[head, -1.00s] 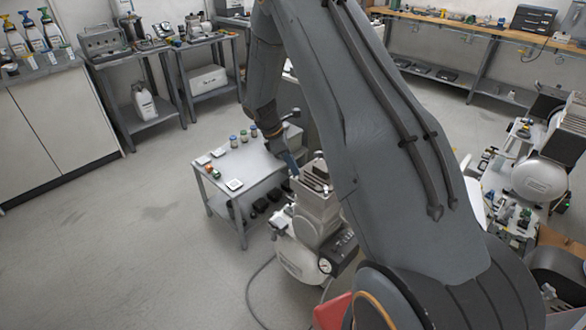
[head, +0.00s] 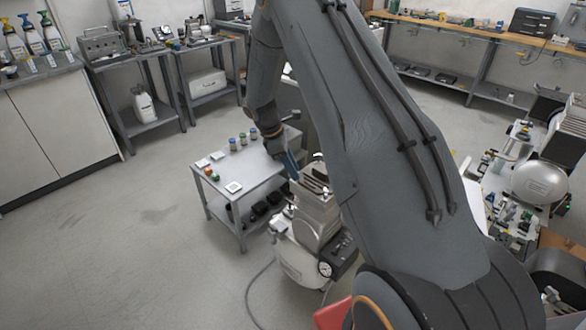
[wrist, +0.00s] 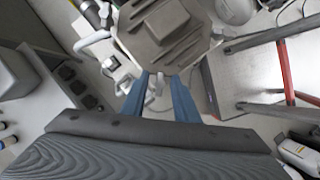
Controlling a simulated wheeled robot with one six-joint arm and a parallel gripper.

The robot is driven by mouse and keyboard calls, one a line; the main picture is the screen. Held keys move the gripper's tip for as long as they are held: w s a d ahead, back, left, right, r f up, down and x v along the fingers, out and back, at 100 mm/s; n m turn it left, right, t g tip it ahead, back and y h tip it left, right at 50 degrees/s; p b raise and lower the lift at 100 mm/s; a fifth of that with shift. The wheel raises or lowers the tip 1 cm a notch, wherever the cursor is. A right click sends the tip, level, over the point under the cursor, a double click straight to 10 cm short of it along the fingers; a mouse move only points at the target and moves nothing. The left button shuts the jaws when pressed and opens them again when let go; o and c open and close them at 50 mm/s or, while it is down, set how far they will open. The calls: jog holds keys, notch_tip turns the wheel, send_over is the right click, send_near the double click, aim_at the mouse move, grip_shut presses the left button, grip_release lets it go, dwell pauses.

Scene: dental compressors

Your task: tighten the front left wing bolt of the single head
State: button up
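The single-head compressor stands on the floor in the head view, with its grey finned head (head: 317,213) above a white tank (head: 298,262). My gripper (head: 293,170) reaches down at the head's upper left edge, its blue fingers partly hidden by my arm. In the wrist view the head's top plate (wrist: 165,30) lies just beyond my gripper (wrist: 157,77). The two blue fingers stand apart beside the plate's near edge. A small pale metal part (wrist: 153,88) shows in the gap; I cannot tell whether it is the front left wing bolt or whether the fingers touch it.
A small grey table (head: 233,186) with jars and small parts stands left of the compressor. Another compressor (head: 540,180) stands at the right. A red object (head: 332,312) lies near my base. Workbenches line the walls, and the floor at the left (head: 110,250) is clear.

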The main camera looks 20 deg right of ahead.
jog(key=shift+r, duration=0.1)
jog(key=b+v, duration=0.1)
jog(key=v, duration=0.6)
jog(key=shift+a+r+b, duration=0.15)
jog(key=shift+r+b, duration=0.15)
jog(key=shift+b, duration=0.1)
jog(key=s+a+r+m+y, duration=0.1)
jog(key=s+a+r+m, duration=0.1)
jog(key=s, duration=0.7)
jog(key=s+a+r+m+t+y, duration=0.1)
jog(key=s+a+m, duration=0.4)
jog(key=s, duration=0.5)
jog(key=s+a+r+m+t+y, duration=0.1)
jog(key=s+a+r+m+y, duration=0.1)
jog(key=s+m, duration=0.4)
jog(key=s+a+r, duration=0.1)
jog(key=s, duration=0.2)
jog(key=shift+s+a, duration=0.2)
jog(key=shift+s, duration=0.1)
dwell(0.9)
